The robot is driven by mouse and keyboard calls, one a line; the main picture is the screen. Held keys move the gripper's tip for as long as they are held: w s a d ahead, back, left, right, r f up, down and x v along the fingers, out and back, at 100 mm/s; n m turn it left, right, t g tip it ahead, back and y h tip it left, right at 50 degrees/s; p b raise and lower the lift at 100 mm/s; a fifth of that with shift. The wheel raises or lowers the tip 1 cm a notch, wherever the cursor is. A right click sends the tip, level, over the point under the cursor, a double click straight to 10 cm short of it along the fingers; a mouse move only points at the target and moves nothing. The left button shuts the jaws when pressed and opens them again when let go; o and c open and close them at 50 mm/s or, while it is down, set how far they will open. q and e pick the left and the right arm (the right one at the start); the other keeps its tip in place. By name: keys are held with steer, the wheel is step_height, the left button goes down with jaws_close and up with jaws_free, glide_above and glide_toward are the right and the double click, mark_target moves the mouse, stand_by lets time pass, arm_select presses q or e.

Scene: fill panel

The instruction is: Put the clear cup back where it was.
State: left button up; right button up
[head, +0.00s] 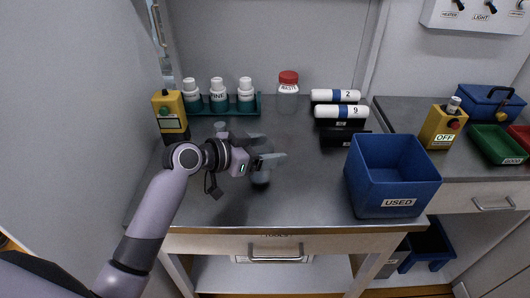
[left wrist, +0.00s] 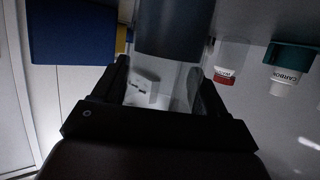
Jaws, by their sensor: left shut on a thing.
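The clear cup (head: 261,177) is held in my left gripper (head: 266,151) over the middle of the grey worktop. In the left wrist view, the clear cup (left wrist: 170,75) stands between the two dark fingers, with a dark filling at the end farther from the gripper. That view is upside down. The cup looks about upright. In the head view the fingers hide much of it, and I cannot tell whether its base touches the worktop. My right gripper is not in view.
A blue USED bin (head: 392,178) stands at the front right. At the back are a teal rack (head: 233,110) with white-capped bottles, a red-lidded jar (head: 288,84) and numbered white cylinders (head: 335,95). A yellow box (head: 170,116) stands at the left. The front worktop (head: 310,195) is clear.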

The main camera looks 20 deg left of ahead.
arm_select(q)
steer(key=shift+f, duration=0.55)
steer(key=o, duration=1.1)
steer(key=shift+f, duration=0.1)
steer(key=shift+o, duration=0.2)
steer(key=shift+r, duration=0.25)
steer(key=v, duration=0.7)
steer(key=shift+s+b, duration=0.15)
steer(key=shift+b, duration=0.25)
steer(key=shift+a, duration=0.15)
steer(key=shift+f, duration=0.1)
